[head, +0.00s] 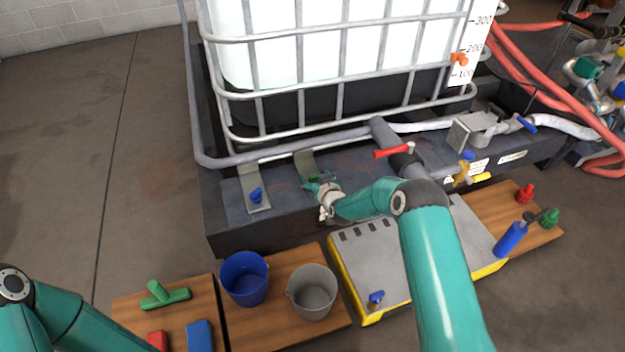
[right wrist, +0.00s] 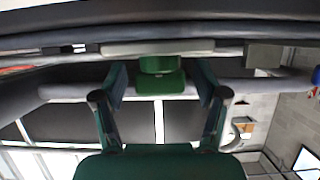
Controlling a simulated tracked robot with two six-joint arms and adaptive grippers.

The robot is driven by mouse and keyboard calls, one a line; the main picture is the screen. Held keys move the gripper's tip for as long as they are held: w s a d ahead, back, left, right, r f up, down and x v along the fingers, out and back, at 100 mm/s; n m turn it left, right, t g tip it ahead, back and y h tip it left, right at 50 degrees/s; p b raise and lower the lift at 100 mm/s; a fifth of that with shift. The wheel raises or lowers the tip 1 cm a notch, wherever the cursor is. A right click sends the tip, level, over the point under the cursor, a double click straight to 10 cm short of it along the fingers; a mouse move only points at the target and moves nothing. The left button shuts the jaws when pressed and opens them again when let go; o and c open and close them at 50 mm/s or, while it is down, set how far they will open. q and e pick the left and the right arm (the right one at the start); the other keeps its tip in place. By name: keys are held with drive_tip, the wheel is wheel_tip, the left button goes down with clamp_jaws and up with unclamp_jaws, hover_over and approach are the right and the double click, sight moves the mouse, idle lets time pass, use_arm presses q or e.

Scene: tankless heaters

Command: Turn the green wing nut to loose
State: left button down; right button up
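The green wing nut (head: 314,179) sits at a grey metal bracket on the dark base, below the caged white tank. My right gripper (head: 318,188) is right at it and hides part of it. In the right wrist view the green wing nut (right wrist: 160,76) lies between the two fingertips of my right gripper (right wrist: 162,82). A gap shows on each side, so the fingers are open around it and do not appear to touch it. Of my left arm only links show at the lower left; its gripper is out of view.
A second bracket with a blue wing nut (head: 256,195) stands to the left. A red-handled valve (head: 393,152) and pipe are close on the right. A blue bucket (head: 245,279), a grey bucket (head: 312,293) and a grey-yellow case (head: 372,262) stand in front.

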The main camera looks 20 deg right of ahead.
drive_tip(key=c, duration=1.1)
drive_tip(key=shift+o, duration=0.2)
drive_tip(key=shift+a, duration=0.45)
drive_tip(key=shift+d+f+y, duration=0.1)
drive_tip(key=shift+d+y, duration=0.2)
drive_tip(key=shift+d+n+y, duration=0.1)
drive_tip(key=shift+n+y, duration=0.2)
drive_tip(key=shift+n, duration=0.2)
drive_tip(key=shift+d+n+y, duration=0.1)
drive_tip(key=shift+n+y, duration=0.6)
drive_tip(key=shift+y, duration=0.1)
drive_tip(key=n+g+y, duration=0.2)
drive_tip(key=n+y, duration=0.2)
drive_tip(key=shift+g+y, duration=0.3)
drive_tip(key=shift+n+g+y, duration=0.6)
drive_tip(key=shift+n+y, duration=0.2)
drive_tip(key=shift+n, duration=0.2)
drive_tip(key=shift+n+g+y, duration=0.4)
drive_tip(key=shift+n, duration=0.1)
